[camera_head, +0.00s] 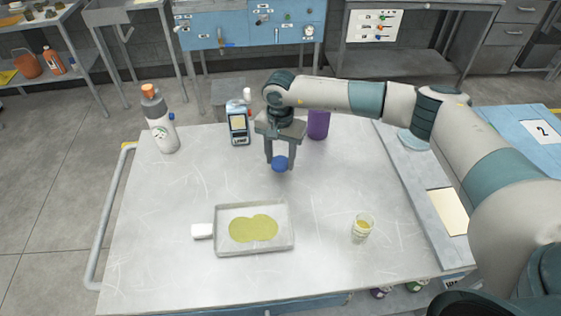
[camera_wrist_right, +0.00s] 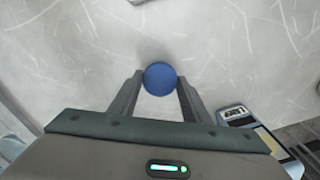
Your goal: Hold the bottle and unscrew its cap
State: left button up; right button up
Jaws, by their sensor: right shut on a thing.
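My right gripper (camera_head: 280,160) points down over the back middle of the table and is shut on a round blue cap (camera_head: 280,164). In the right wrist view the blue cap (camera_wrist_right: 160,78) sits between the fingertips, with only table surface around it. No bottle shows under the cap. A purple bottle (camera_head: 318,125) stands just behind and right of the gripper; my arm hides its top. My left gripper is not in view.
A small glass (camera_head: 362,226) stands front right. The table's (camera_head: 165,210) left-front part is clear.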

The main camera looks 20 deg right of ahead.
jog(key=shift+f+p, duration=0.5)
jog(key=shift+f, duration=0.75)
jog(key=shift+f, duration=0.25)
jog(key=o, duration=1.2)
jog(key=shift+r, duration=0.1)
